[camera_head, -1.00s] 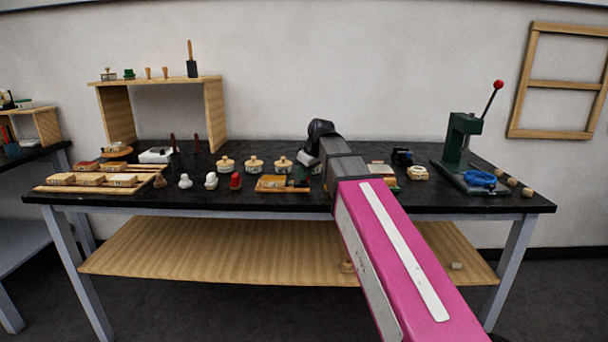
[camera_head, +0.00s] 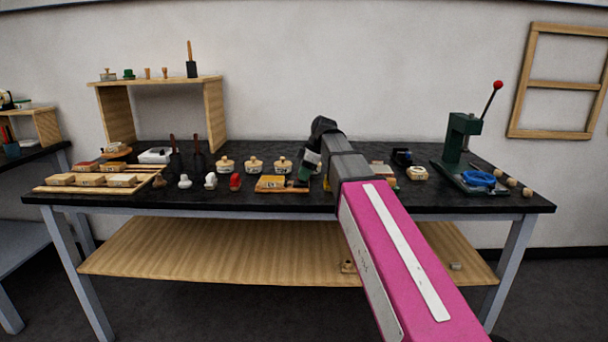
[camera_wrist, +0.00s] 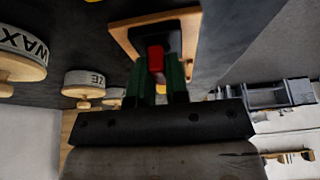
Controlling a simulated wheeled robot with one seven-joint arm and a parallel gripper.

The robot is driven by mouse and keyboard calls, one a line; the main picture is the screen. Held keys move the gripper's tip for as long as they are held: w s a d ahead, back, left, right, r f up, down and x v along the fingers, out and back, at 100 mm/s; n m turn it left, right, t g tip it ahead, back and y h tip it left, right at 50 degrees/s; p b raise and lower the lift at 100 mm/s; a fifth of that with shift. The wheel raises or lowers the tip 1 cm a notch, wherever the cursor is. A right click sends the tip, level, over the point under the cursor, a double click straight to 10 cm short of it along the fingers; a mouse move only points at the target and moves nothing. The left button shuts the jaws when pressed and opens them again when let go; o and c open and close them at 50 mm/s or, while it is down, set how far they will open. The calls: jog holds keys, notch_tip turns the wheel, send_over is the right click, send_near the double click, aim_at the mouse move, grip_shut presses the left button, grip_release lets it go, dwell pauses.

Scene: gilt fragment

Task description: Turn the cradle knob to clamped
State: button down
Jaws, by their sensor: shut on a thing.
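The cradle knob (camera_wrist: 155,60) is a red block on a black mount, on a wooden board (camera_wrist: 122,38) in the wrist view. My gripper (camera_wrist: 157,72) has its two green fingers on either side of the knob and is shut on it. In the head view my gripper (camera_head: 302,176) reaches down at the right end of the wooden cradle (camera_head: 270,184) on the black bench. The knob is hidden there, and I cannot read its setting in either view.
Round wooden-lidded pots (camera_head: 254,166) stand behind the cradle, one of them (camera_wrist: 22,55) marked WAX. Small white and red knobbed pieces (camera_head: 210,181) stand to its left. A green press (camera_head: 463,140) stands at the bench's right end.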

dwell(0.3)
jog(key=c, duration=1.1)
grip_release()
jog(key=v, duration=1)
jog(key=shift+d+r, duration=0.15)
jog(key=shift+r, duration=0.25)
